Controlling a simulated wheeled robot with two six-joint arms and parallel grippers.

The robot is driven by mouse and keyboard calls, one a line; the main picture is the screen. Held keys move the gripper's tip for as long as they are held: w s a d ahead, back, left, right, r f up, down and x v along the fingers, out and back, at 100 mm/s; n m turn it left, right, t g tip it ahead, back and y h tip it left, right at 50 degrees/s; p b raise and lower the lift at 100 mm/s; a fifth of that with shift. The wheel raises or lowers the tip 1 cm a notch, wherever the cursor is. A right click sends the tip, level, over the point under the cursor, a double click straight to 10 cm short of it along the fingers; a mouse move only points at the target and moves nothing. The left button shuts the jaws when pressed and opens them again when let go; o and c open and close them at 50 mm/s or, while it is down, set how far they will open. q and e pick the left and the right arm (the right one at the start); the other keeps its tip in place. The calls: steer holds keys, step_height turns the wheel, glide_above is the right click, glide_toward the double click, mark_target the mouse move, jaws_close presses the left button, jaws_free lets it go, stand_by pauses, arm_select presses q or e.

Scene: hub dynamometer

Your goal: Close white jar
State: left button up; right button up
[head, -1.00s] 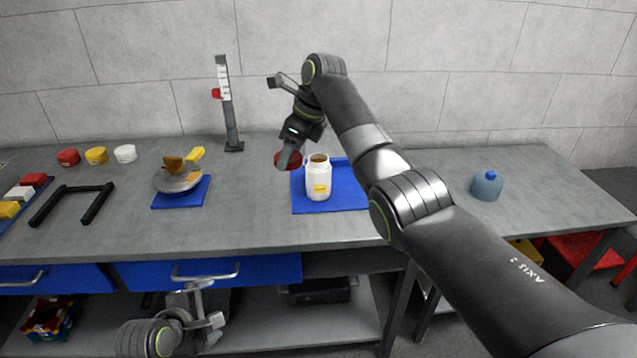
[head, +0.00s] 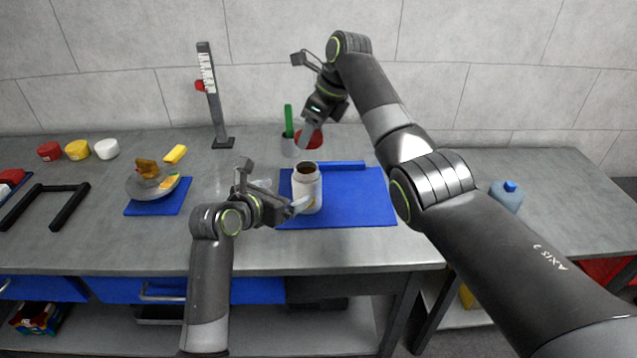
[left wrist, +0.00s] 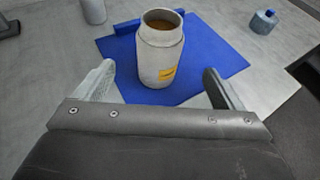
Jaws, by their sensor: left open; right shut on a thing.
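The white jar (head: 307,188) stands upright and uncovered on a blue mat (head: 360,212), with brown contents showing in its mouth. It also shows in the left wrist view (left wrist: 161,55), with a yellow label. My left gripper (head: 298,204) is open at the jar's left front side; in the left wrist view its fingers flank the jar's lower part, and I cannot tell whether they touch it. My right gripper (head: 309,132) is shut on a red lid (head: 312,143), above and behind the jar.
A grey cup (head: 289,148) with a green-handled tool stands behind the jar. A blue bar (head: 345,165) lies along the mat's back edge. Red, yellow and white lids (head: 107,149) sit at the back left. A scale post (head: 213,100) stands behind; a blue-capped bottle (head: 507,196) is right.

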steer(key=shift+s+a+r, duration=0.45)
steer(key=shift+s+a, duration=0.1)
steer(key=shift+s, duration=0.15)
steer(key=shift+w+d+f, duration=0.15)
steer(key=shift+w+d, duration=0.05)
arm_select(q)
steer(key=shift+x, duration=5.4)
steer(key=shift+f, duration=0.1)
steer(key=c, duration=1.5)
arm_select(e)
glide_above(301, 172)
steer(key=s+d, duration=0.1)
steer(key=d, duration=0.1)
steer(key=shift+f, duration=2.5)
steer(key=shift+f, duration=0.1)
steer(key=shift+f, duration=0.75)
steer(key=shift+f, duration=0.6)
